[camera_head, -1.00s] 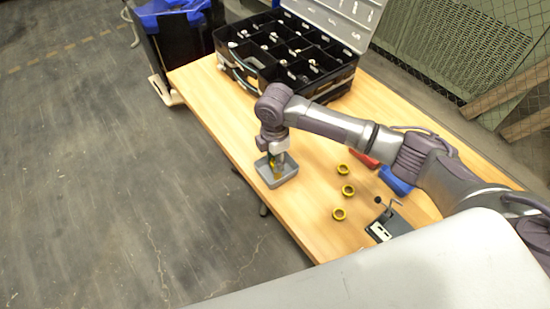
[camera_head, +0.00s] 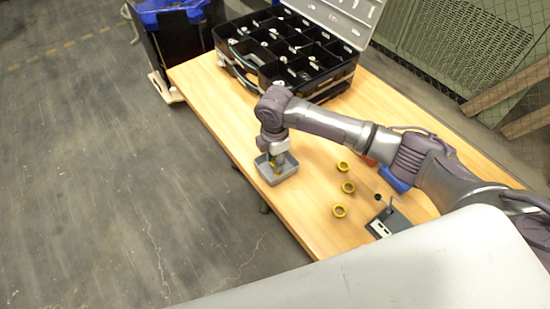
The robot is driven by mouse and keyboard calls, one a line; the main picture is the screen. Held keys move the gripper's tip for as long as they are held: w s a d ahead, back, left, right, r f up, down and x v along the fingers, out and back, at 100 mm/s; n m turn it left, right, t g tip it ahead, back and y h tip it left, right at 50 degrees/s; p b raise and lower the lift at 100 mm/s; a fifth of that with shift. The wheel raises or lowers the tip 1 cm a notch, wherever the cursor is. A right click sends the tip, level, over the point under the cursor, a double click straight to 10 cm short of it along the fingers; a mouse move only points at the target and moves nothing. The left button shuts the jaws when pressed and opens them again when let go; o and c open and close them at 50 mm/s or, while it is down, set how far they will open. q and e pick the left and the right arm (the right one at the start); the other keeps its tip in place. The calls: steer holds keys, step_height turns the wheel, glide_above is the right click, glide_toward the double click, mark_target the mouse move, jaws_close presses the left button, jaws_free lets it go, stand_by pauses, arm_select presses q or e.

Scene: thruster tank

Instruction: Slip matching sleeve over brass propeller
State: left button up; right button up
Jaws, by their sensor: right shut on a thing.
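Three yellow ring-shaped sleeves (camera_head: 347,187) lie in a loose row on the wooden table, right of the grey tray (camera_head: 289,176). My right gripper (camera_head: 275,168) points down into this small tray. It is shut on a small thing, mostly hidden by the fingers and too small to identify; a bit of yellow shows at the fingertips. I cannot make out a brass propeller for certain. My left gripper is not in view.
An open black compartment case (camera_head: 240,62) with small parts stands at the table's far end. A dark fixture (camera_head: 388,223) with a lever and a blue bin (camera_head: 394,180) are near my right arm. A red thing is partly hidden behind that arm.

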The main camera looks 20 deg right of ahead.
steer(key=shift+f, duration=0.25)
steer(key=o, duration=0.8)
step_height(320, 180, up, 16)
steer(key=p, duration=0.5)
steer(key=shift+p, duration=0.35)
